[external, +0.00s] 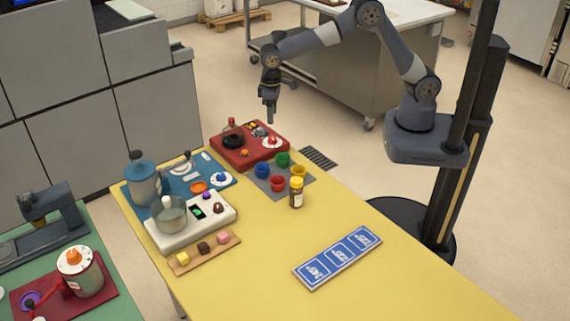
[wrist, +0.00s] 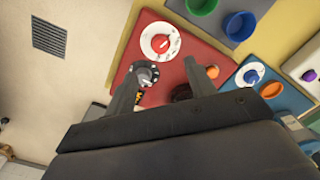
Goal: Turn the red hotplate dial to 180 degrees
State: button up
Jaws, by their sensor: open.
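The red hotplate board (external: 228,158) lies at the far end of the yellow table; it also shows in the wrist view (wrist: 197,47). Its red dial (wrist: 162,42) sits on a round white scale with marks too small to read. The dial also shows in the external view (external: 272,140). My gripper (external: 269,119) is open and empty above the board. In the wrist view, my gripper's fingers (wrist: 164,68) are spread, with the red dial just beyond the tips and not between them. A grey dial (wrist: 146,75) is beside the left finger, and an orange knob (wrist: 212,71) is near the right one.
Red, green, blue and yellow cups (external: 277,184) stand close to the board on a grey mat. A blue board (external: 178,191) and a white device (external: 190,233) lie nearer. A blue card panel (external: 338,258) lies on otherwise clear table.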

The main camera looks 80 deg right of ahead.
aim_at(272, 137)
notch_tip(272, 137, down, 10)
jog(key=shift+r+p, duration=0.15)
jog(key=shift+p, duration=0.65)
jog(key=c, duration=1)
jog(key=shift+o, duration=0.2)
